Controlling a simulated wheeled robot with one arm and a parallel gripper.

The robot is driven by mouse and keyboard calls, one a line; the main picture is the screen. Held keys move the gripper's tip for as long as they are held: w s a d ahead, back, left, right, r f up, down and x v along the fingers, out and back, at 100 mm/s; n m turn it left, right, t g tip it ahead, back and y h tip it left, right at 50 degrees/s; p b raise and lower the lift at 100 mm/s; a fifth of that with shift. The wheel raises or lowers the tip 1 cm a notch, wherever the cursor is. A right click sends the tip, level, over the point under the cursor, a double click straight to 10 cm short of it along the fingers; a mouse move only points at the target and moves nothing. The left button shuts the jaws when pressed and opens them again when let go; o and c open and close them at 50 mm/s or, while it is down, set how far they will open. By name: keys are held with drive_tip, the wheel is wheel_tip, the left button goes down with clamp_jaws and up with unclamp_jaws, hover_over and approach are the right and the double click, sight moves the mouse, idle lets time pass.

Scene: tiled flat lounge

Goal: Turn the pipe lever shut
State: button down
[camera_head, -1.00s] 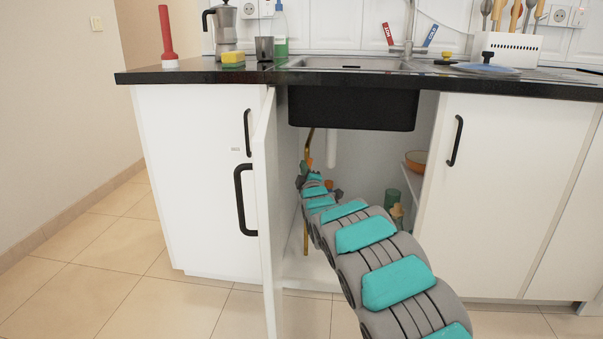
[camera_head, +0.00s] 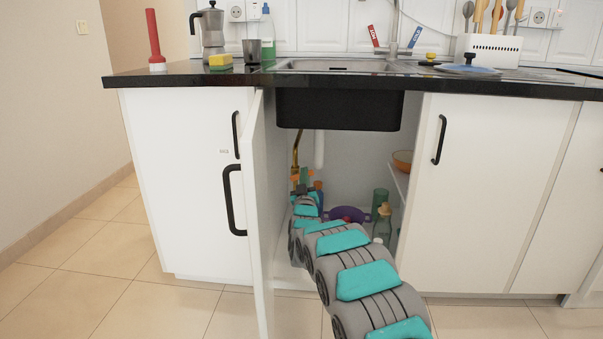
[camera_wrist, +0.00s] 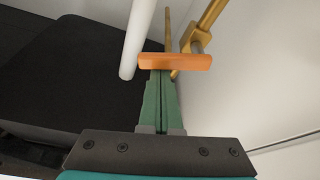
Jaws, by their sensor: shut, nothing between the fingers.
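The orange pipe lever (camera_wrist: 190,62) lies crosswise in the wrist view, attached to a brass pipe (camera_wrist: 209,17). In the head view a bit of the lever (camera_head: 295,178) shows beside my gripper, and the brass pipe (camera_head: 296,150) rises above it. My gripper (camera_wrist: 160,72) has its green fingers shut and empty. Its tips reach the lever's near edge, left of the lever's middle in the wrist view; I cannot tell whether they touch. In the head view my gripper (camera_head: 304,176) is small inside the cabinet, and my wrist partly hides the pipe below.
A white drain pipe (camera_wrist: 138,38) stands close left of the lever, beside the black sink basin (camera_wrist: 60,90). The open cabinet door (camera_head: 258,210) is left of my arm. A purple pot (camera_head: 346,214), a green glass (camera_head: 380,203) and a bottle (camera_head: 383,225) stand right.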

drive_tip(key=m, duration=0.1)
drive_tip(key=f+m+h, duration=0.1)
drive_tip(key=m, duration=0.1)
drive_tip(key=shift+d+h, duration=0.3)
drive_tip(key=shift+d, duration=0.05)
drive_tip(key=shift+s+f, duration=0.1)
drive_tip(key=shift+f, duration=0.1)
idle(0.4)
